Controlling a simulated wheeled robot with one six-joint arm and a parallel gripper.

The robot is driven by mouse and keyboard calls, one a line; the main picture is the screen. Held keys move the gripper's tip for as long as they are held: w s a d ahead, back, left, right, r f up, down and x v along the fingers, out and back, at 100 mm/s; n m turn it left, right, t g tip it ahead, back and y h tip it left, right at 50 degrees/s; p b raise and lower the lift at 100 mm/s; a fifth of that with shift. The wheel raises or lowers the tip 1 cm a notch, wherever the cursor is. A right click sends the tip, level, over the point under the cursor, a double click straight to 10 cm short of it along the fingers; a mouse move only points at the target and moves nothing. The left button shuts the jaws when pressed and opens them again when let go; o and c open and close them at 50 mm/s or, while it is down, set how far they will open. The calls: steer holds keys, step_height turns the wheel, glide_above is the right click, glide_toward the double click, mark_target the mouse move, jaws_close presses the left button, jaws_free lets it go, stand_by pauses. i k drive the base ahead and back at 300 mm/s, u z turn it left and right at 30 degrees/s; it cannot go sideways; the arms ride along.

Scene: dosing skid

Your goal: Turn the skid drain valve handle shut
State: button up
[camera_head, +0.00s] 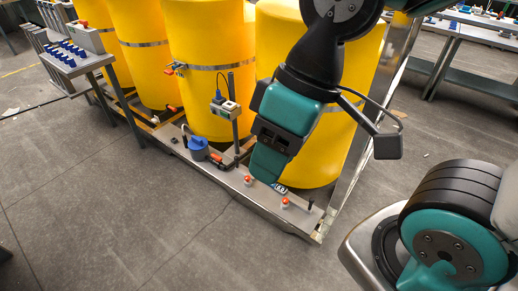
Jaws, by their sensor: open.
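Several small orange-red handles show on the skid (272,208), and I cannot tell for certain which is the drain valve's. One orange-red handle (216,157) is on the dark pipe right of the blue pump. Two round orange-topped fittings, one at the left (248,179) and one at the right (285,202), stand on the skid's front ledge. My gripper (266,178) is open and points down over the ledge, close to these fittings. No object shows in it. My arm hides part of the skid behind it.
Large yellow tanks (206,60) stand behind the ledge. A blue pump (198,147) and a post-mounted meter box (226,108) are left of my gripper. A metal upright (376,110) is at the right. A side table (74,60) holds blue items. The front floor is clear.

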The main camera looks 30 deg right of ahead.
mark_target(218, 159)
steer(key=u, duration=0.25)
steer(key=i, duration=0.65)
steer(key=u, duration=0.55)
steer(key=i, duration=1.75)
steer(key=z, duration=0.7)
